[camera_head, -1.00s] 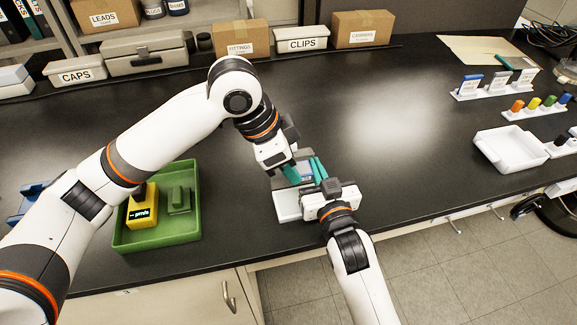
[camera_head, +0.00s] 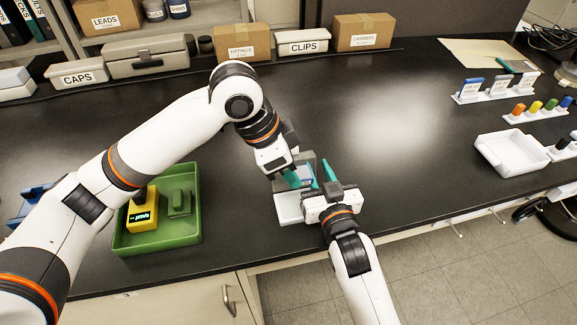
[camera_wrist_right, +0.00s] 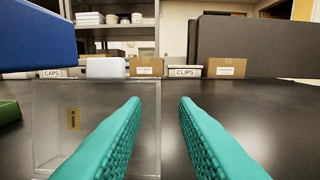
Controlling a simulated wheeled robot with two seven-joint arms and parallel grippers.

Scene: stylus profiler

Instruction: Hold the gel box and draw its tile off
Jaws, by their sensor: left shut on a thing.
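My left gripper (camera_head: 291,177) comes down over a small white stand (camera_head: 288,209) near the bench's front edge. It is shut on what looks like the gel box (camera_head: 307,174), a small blue-and-grey piece partly hidden by the fingers. My right gripper (camera_head: 321,174) is just right of it, its teal fingers spread. A clear panel (camera_wrist_right: 55,130) with a gold label stands left of these fingers. A blue block (camera_wrist_right: 35,38) fills the upper left. I cannot single out the tile.
A green tray (camera_head: 190,235) with a yellow device (camera_head: 142,215) lies left, under my left arm. A white tray (camera_head: 510,153) and racks of small items (camera_head: 495,90) stand right. Labelled boxes line the back. The bench middle is clear.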

